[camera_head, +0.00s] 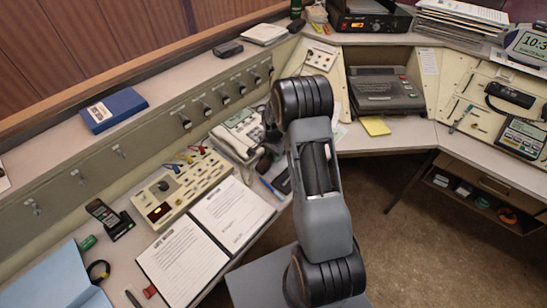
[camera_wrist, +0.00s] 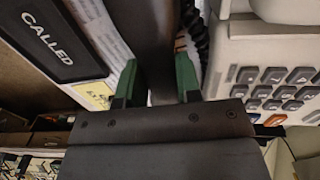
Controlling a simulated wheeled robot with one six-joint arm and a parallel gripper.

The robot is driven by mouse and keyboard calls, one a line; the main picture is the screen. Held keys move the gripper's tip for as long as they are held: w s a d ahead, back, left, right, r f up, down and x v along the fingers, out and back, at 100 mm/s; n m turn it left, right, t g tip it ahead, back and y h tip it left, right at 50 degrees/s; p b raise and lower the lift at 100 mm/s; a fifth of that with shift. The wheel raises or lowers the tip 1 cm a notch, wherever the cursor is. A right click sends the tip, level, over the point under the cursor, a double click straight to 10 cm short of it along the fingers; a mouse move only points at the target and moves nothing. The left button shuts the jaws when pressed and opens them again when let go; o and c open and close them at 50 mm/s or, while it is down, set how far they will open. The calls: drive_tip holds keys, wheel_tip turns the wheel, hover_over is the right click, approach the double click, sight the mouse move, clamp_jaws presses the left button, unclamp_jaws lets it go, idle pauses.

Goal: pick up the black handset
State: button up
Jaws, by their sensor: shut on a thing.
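In the wrist view, my gripper (camera_wrist: 157,72) has its two green fingertips on either side of a long dark bar, the black handset (camera_wrist: 146,30). It is shut on the handset, whose far end runs out of the top of the picture. A black coiled cord hangs right beside it. The pale desk telephone (camera_wrist: 265,70) with grey keys is just to the right. In the head view, the telephone (camera_head: 238,134) sits on the left desk, and my arm hides most of the gripper and handset beside it. I cannot tell whether the handset is clear of the telephone.
A black-framed "CALLED" sign (camera_wrist: 48,38) is at the wrist view's upper left. In the head view, a switch box (camera_head: 180,188), an open binder (camera_head: 185,262) and a small cordless phone (camera_head: 103,213) lie on the left desk. The floor at right is clear.

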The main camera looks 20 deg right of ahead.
clamp_jaws()
drive_tip(key=shift+r, duration=0.15)
